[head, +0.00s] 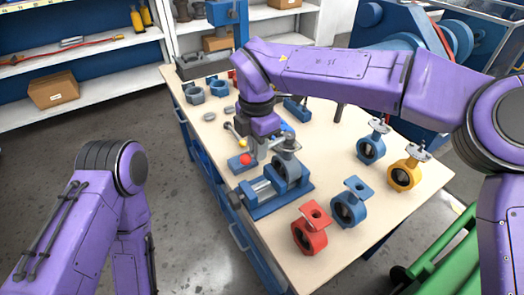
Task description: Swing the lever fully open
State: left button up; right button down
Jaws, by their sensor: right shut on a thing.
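A grey butterfly valve (291,168) is held upright in a blue vise (272,196) on the table. My right gripper (259,154) comes down from above, just left of the valve's top, and is shut on the lever. The gripper hides most of the lever, so its exact angle cannot be told. A red ball (245,159) shows just left of the gripper's fingers; whether it belongs to the lever is unclear. My left arm is at the lower left, and its gripper is out of view.
Loose valves stand on the table (215,133): red (310,232), blue (350,205), yellow (404,175) and another blue one (371,147). A yellow ball (243,143) on a small lever lies near the gripper. Blue machinery (400,35) stands behind; shelves are at the back left.

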jog(key=shift+w+a+m+b, duration=0.2)
jog(key=shift+w+a+m, duration=0.15)
jog(key=shift+w+m, duration=0.35)
jog(key=shift+w+a+m+b, duration=0.15)
jog(key=shift+w+a+m, duration=0.2)
jog(key=shift+m, duration=0.55)
jog(key=c, duration=1.1)
grip_release()
jog(key=shift+w, duration=0.1)
notch_tip(320, 180, up, 7)
jog(key=p, duration=0.5)
jog(key=shift+f, duration=0.1)
